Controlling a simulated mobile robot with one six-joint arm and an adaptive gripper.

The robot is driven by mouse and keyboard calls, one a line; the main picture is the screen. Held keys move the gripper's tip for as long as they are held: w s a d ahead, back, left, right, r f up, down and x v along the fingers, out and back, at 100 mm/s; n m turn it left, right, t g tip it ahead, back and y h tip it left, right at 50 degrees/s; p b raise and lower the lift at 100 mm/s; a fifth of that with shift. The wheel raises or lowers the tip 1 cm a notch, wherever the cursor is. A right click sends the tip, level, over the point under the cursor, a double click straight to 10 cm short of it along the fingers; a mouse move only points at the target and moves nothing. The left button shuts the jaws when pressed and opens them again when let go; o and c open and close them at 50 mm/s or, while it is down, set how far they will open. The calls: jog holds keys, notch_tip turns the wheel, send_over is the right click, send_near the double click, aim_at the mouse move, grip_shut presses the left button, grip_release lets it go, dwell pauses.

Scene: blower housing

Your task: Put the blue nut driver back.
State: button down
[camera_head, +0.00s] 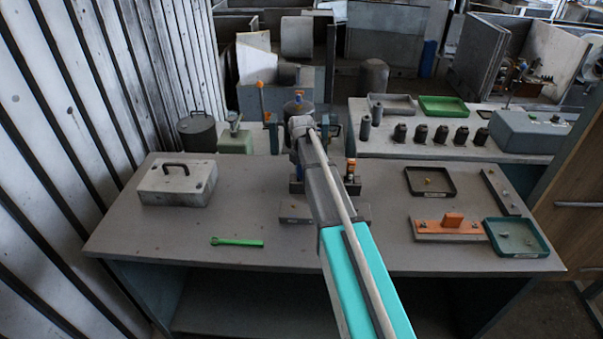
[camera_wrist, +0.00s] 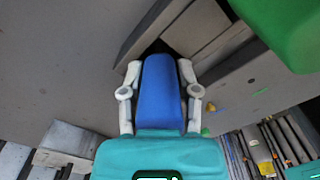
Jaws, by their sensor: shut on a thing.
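In the wrist view, my gripper (camera_wrist: 160,75) has its two pale fingers closed on the sides of a blue handle, which I take to be the blue nut driver (camera_wrist: 162,92). Its far end points away from the camera, and no shaft shows. In the head view, my gripper (camera_head: 300,118) is above the back middle of the grey table (camera_head: 200,232). My arm covers much of it, and the nut driver cannot be made out clearly there.
A grey case (camera_head: 177,184) and a green wrench (camera_head: 237,241) lie at the table's left. At right are a black tray (camera_head: 430,182), an orange block fixture (camera_head: 447,228) and a green-rimmed tray (camera_head: 516,238). A back bench carries several dark cylinders (camera_head: 420,133). The front middle is mostly clear.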

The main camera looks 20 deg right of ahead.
jog(key=shift+c, duration=1.3)
grip_release()
jog(key=shift+o, duration=1.3)
jog(key=shift+r, duration=0.2)
jog(key=shift+r+p, duration=3.85)
jog(key=shift+p, duration=0.15)
